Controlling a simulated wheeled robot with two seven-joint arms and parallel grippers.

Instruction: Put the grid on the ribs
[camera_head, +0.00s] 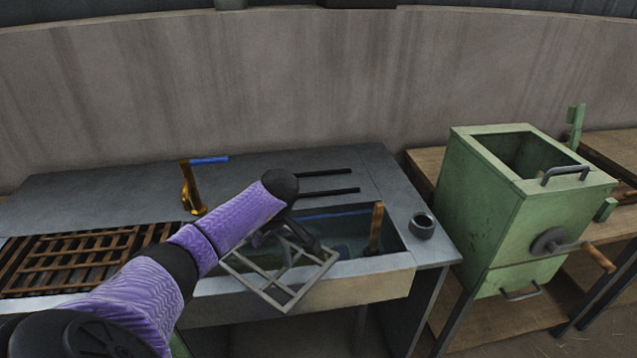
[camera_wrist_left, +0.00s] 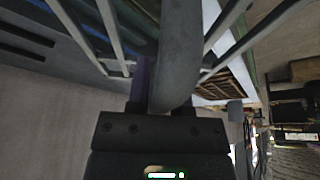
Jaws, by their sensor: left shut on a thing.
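The grid (camera_head: 288,292), a light grey metal frame with crossing bars, is held tilted at the front of the sink basin (camera_head: 385,288). My left gripper (camera_head: 312,244) comes down from above and is shut on it. In the left wrist view, a thick grey bar of the grid (camera_wrist_left: 180,50) runs between the fingers (camera_wrist_left: 165,95), with thinner bars on both sides. Two dark parallel ribs (camera_head: 327,191) lie on the grey counter behind the basin, apart from the grid. My right gripper is in neither view.
A brass tap with a blue lever (camera_head: 192,190) stands behind the basin. A wooden handle (camera_head: 376,228) rises from the basin, and a dark ring (camera_head: 422,226) sits at the right. A brown slatted grate (camera_head: 80,255) is at left, a green crank box (camera_head: 520,215) at right.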

